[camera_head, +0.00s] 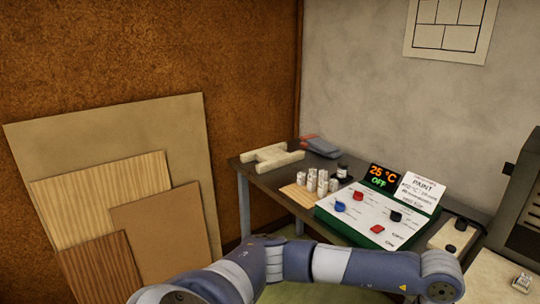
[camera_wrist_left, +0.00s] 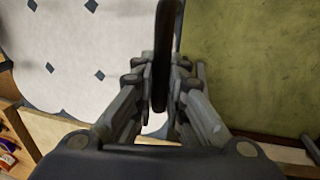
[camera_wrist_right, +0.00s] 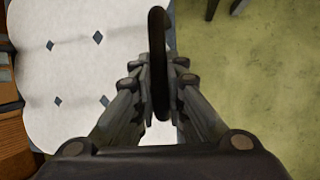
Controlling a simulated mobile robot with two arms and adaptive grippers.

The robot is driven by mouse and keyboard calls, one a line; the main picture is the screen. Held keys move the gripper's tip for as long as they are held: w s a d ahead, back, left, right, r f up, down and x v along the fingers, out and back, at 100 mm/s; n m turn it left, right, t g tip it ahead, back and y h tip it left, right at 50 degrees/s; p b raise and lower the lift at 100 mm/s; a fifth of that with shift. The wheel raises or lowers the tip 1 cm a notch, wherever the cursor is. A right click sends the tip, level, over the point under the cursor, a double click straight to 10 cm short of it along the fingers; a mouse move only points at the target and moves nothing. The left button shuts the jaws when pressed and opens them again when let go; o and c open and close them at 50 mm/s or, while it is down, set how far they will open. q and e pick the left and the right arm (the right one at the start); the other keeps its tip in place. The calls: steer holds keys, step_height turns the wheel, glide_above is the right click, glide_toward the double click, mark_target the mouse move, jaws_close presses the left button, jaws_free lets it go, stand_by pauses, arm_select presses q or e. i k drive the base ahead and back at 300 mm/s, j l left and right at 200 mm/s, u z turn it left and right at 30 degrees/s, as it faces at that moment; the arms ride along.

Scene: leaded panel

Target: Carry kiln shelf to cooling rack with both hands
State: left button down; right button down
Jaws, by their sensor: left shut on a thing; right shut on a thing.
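My left gripper (camera_wrist_left: 161,85) is shut on a thin dark bar (camera_wrist_left: 162,40), seen edge-on in the left wrist view. My right gripper (camera_wrist_right: 160,85) is shut on a dark, rounded handle-like piece (camera_wrist_right: 157,22) in the right wrist view. These may be parts of the kiln shelf; its full shape does not show. A white surface with dark diamonds shows left of the held pieces in the left wrist view (camera_wrist_left: 75,45) and the right wrist view (camera_wrist_right: 75,65). I cannot tell how far below it lies. I cannot identify the cooling rack.
A dark table (camera_head: 262,182) carries a control panel (camera_head: 362,216), small white jars (camera_head: 322,184) and a pale wooden frame (camera_head: 272,157). Several boards (camera_head: 160,235) lean on the brown wall. A grey machine (camera_head: 520,215) stands at right. Green floor (camera_wrist_right: 250,75) shows beside the white surface.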

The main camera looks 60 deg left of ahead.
mark_target(272, 153)
steer(key=k+u, duration=0.15)
steer(key=u, duration=1.2)
steer(key=i+j, duration=0.85)
steer(key=i+j+u, duration=0.15)
steer(key=i+j, duration=0.7)
steer(key=i, duration=1.7)
